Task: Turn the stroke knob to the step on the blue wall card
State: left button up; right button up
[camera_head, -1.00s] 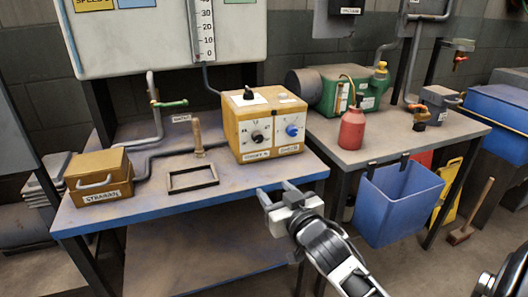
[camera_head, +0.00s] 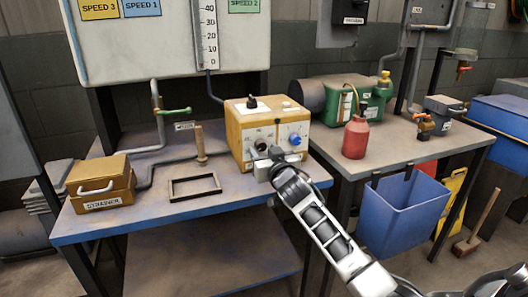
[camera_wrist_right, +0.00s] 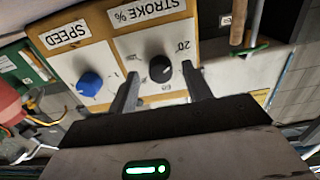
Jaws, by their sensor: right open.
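The stroke knob (camera_wrist_right: 160,68) is black, on the white STROKE % plate of a yellow control box (camera_head: 240,135); 20 and 60 are legible beside it in the right wrist view, where the panel is upside down. My right gripper (camera_wrist_right: 161,76) is open, one finger on each side of the knob; I cannot tell whether they touch it. In the head view the right gripper (camera_head: 268,160) is at the box front and partly hides the panel. The blue wall card (camera_head: 141,8) reads SPEED 1; its upper part is cut off. My left gripper is out of view.
A blue knob (camera_wrist_right: 90,83) sits on the SPEED plate beside it. A yellow card (camera_head: 99,9) and a green card (camera_head: 244,5) are on the board. A red bottle (camera_head: 355,138), a strainer box (camera_head: 100,185) and an empty black frame (camera_head: 195,187) stand on the benches.

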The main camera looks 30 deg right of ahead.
jog(key=shift+w+d, duration=0.1)
jog(key=shift+w, duration=0.3)
jog(key=shift+c, duration=0.3)
jog(key=c, duration=0.9)
